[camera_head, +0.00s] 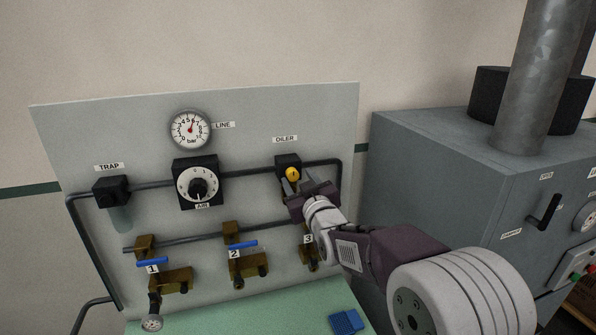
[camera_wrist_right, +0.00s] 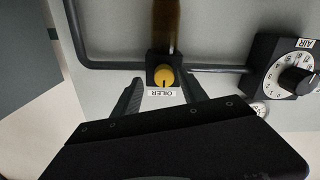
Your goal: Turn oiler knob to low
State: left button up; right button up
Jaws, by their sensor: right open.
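The oiler knob (camera_head: 293,174) is a small yellow round knob on a black block, below the OILER label (camera_head: 285,139) on the grey panel. In the right wrist view the yellow knob (camera_wrist_right: 164,77) lies just beyond my fingertips, between them, with a dark mark on its face. My right gripper (camera_head: 296,186) is open in front of the knob, its two fingers apart on either side; it also shows in the right wrist view (camera_wrist_right: 162,88). I cannot tell whether a finger touches the knob. My left gripper is not in view.
The AIR dial (camera_head: 198,187) sits left of the oiler, with the LINE gauge (camera_head: 190,129) above it. Blue-handled valves (camera_head: 243,245) and pipes run below. A grey cabinet (camera_head: 440,170) stands close on the right. A blue item (camera_head: 346,322) lies on the green surface.

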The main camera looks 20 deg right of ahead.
jog(key=shift+w+a, duration=0.15)
jog(key=shift+w, duration=0.55)
jog(key=shift+w+a, duration=0.25)
jog(key=shift+a, duration=0.2)
jog(key=shift+s, duration=0.1)
jog(key=shift+s+d+r, duration=0.1)
jog(key=shift+d, duration=0.15)
jog(key=c, duration=1)
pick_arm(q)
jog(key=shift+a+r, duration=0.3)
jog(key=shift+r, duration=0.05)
pick_arm(e)
grip_shut()
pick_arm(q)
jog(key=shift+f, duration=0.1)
